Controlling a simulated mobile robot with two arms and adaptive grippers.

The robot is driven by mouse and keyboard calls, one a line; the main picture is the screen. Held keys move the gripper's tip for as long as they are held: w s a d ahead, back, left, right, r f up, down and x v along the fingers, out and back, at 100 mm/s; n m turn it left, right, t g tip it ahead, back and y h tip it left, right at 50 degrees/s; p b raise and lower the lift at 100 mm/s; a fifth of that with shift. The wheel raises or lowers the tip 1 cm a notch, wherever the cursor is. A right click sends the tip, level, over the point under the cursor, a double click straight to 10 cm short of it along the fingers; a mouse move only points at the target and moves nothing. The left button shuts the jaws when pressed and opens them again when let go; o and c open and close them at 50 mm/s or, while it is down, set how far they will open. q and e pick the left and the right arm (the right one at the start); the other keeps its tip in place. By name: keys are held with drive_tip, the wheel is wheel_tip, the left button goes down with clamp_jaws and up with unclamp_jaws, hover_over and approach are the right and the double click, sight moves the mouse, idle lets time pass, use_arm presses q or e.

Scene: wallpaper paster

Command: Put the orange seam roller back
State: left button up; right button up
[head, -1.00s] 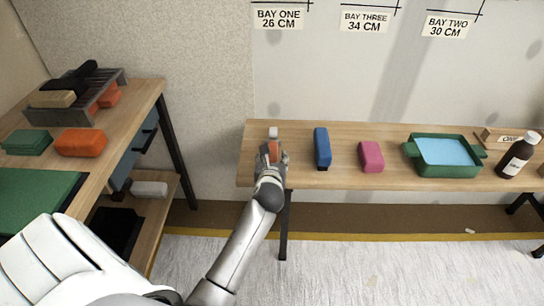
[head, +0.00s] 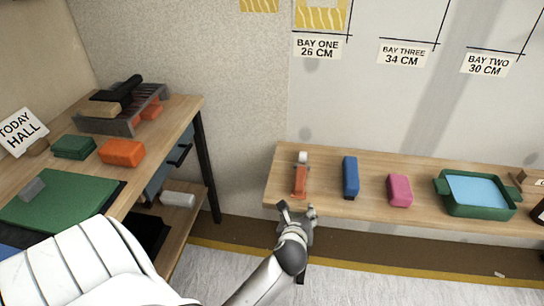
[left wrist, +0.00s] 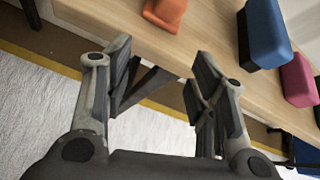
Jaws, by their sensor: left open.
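The orange seam roller (head: 300,182) lies on the wooden bench near its left end, its pale roller head toward the wall. Its orange handle (left wrist: 165,12) also shows at the top of the left wrist view, cut off by the frame edge. My left gripper (head: 297,208) is open and empty, just off the bench's front edge, close to the handle but apart from it. In the left wrist view its two fingers (left wrist: 162,75) are spread with nothing between them. My right gripper is not in view.
On the bench (head: 426,213), right of the roller, are a blue block (head: 350,177), a pink block (head: 400,190) and a green tray (head: 482,208). The left table holds a dark rack (head: 106,124), an orange block (head: 121,152) and a green mat (head: 62,200).

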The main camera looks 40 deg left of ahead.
use_arm(q)
drive_tip(key=s+d+f+n+g+h, duration=0.3)
drive_tip(key=s+d+f+n+g, duration=0.1)
drive_tip(key=s+f+n, duration=0.8)
drive_tip(key=s+d+f+n+g+h, duration=0.3)
drive_tip(key=s+d+f+n, duration=0.3)
drive_tip(key=s+f+n, duration=0.6)
wheel_tip(320, 180, down, 2)
drive_tip(key=shift+s+f+g, duration=0.15)
drive_tip(key=shift+s+g, duration=0.35)
drive_tip(key=shift+s, duration=0.3)
